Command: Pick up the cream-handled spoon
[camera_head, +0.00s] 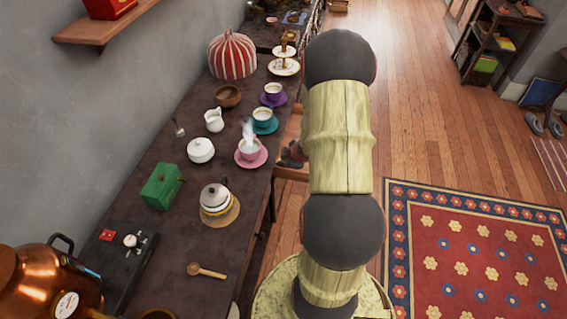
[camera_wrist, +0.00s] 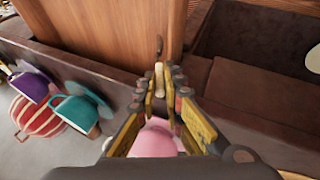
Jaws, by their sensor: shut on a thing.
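In the wrist view, my gripper (camera_wrist: 161,88) is shut on the cream-handled spoon (camera_wrist: 159,76). The pale handle sits between the yellow fingertips, and a narrow dark part of the spoon reaches past them. In the head view, part of my gripper (camera_head: 293,154) shows at the counter's right edge, beside the pink cup and saucer. My arm hides much of that area, and I cannot make out the spoon there.
The pink cup (camera_head: 249,147), teal cup (camera_head: 262,117) and purple-saucer cup (camera_head: 273,93) stand near the counter edge. A wooden drawer (camera_head: 294,172) juts out beneath. Open floor (camera_head: 440,130) is right.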

